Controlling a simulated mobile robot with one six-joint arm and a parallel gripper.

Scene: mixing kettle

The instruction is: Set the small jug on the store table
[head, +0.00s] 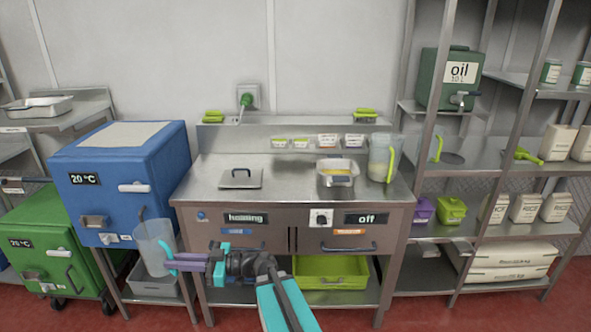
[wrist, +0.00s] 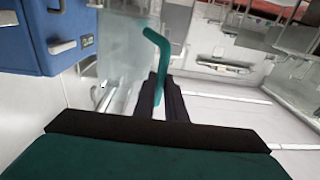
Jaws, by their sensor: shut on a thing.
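A clear jug with a teal handle (head: 153,243) is held upright in front of the blue box at the left. It also shows in the wrist view as a pale see-through wall (wrist: 118,55) with the teal handle in front. My gripper (head: 188,262) is shut on the handle; in the wrist view the dark fingers (wrist: 160,98) close around its lower part. The jug looks empty. A second clear jug (head: 379,160) with a lime handle stands at the right end of the steel worktable (head: 290,183). I cannot tell which surface is the store table.
The blue box (head: 120,180) stands left of the worktable, with a grey bin (head: 152,281) below. Steel shelving (head: 480,155) stands right; a steel side table (head: 62,115) is far left.

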